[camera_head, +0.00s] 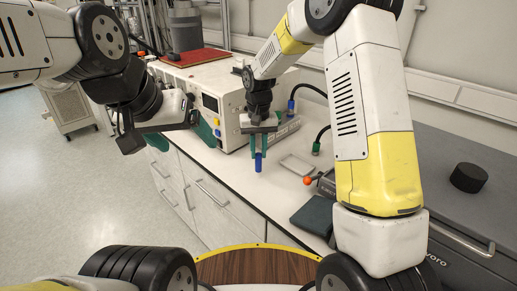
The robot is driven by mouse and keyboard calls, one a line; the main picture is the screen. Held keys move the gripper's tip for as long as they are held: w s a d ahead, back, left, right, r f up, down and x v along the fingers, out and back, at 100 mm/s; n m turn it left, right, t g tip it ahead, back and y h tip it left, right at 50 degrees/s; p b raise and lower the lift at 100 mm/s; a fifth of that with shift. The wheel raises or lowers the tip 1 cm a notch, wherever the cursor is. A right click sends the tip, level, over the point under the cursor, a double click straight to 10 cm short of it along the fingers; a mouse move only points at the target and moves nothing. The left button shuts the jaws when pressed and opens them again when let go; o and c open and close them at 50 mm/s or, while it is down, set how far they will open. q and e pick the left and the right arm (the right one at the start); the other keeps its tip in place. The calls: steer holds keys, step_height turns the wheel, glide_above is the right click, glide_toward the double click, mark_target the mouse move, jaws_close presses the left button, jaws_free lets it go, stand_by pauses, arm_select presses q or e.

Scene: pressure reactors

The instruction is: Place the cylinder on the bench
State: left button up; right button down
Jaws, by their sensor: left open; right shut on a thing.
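A small blue cylinder (259,163) is held upright between the green fingers of my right gripper (258,148). Its lower end shows below the fingertips, and its upper part is hidden between them. It appears above the white bench (237,177); whether its lower end touches the top I cannot tell. My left gripper (181,138) is to the left, over the bench's front edge near the white instrument. Its green fingers are wide apart with nothing between them.
A white instrument (226,90) with a red top (196,57) stands behind the grippers. A flat pale tray (297,164), a dark folded pad (314,214) and an orange-red knob (308,180) lie to the right. A grey unit (465,205) fills the right side. Bench surface left of the tray is clear.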

mark_target(259, 154)
steer(key=shift+s+f, duration=0.1)
steer(key=shift+f, duration=1.4)
steer(key=shift+f, duration=0.15)
steer(key=c, duration=1.3)
jaws_free()
step_height(259, 154, up, 12)
steer(key=s+d+r+t, duration=0.2)
steer(key=s+d+r, duration=0.3)
steer(key=r, duration=0.2)
steer(key=s+d+r+t, duration=0.1)
steer(key=s+d, duration=0.2)
steer(key=s, duration=0.3)
steer(key=s+d+r+t+y, duration=0.1)
steer(key=s+d+r, duration=0.1)
steer(key=s, duration=0.5)
steer(key=s+d+r+m+t+y, duration=0.1)
steer(key=s+d+t, duration=0.1)
steer(key=s, duration=0.4)
steer(key=shift+s+d+r, duration=0.15)
steer(key=shift+s+d, duration=0.05)
steer(key=shift+d, duration=0.25)
steer(key=shift+s+d+r, duration=0.1)
steer(key=shift+s+d, duration=0.1)
steer(key=shift+d, duration=0.25)
